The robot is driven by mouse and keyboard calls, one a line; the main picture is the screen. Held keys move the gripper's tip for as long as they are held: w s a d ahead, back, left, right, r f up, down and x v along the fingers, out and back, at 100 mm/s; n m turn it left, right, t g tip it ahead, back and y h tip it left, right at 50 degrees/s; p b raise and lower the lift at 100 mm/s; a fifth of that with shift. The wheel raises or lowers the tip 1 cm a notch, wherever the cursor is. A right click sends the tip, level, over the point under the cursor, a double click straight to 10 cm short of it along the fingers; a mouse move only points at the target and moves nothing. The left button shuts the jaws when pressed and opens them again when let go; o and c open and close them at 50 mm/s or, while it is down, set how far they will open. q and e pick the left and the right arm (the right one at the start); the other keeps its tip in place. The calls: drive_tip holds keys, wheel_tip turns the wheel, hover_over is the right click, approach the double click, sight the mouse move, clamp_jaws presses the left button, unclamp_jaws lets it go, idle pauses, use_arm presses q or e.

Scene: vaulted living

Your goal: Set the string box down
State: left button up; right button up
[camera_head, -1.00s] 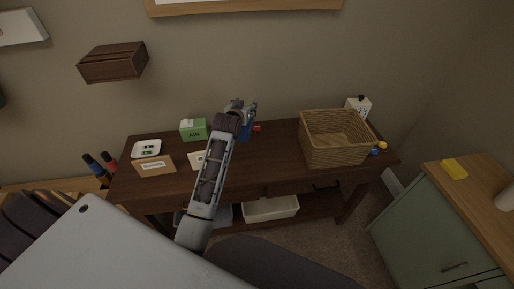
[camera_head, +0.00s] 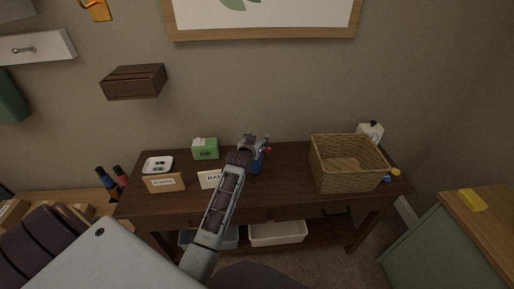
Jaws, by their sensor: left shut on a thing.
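My left gripper (camera_head: 254,146) reaches over the middle of the dark wooden table from the front. It is shut on a small blue thing (camera_head: 258,164), which I take to be the string box. The gripper and arm hide much of it. It is low over the tabletop, right of the white label card; I cannot tell whether it touches the wood. My right gripper is not in view.
A green box (camera_head: 205,149), a white dish (camera_head: 158,165) and label cards (camera_head: 165,182) stand left on the table (camera_head: 290,182). A wicker basket (camera_head: 345,178) and a white bottle (camera_head: 371,131) are at the right. Bare wood lies between gripper and basket.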

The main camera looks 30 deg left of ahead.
use_arm(q)
drive_tip(key=shift+f, duration=1.85)
drive_tip(key=shift+f, duration=0.15)
drive_tip(key=o, duration=1.4)
drive_tip(key=v, duration=1.2)
drive_tip(key=shift+o, duration=0.5)
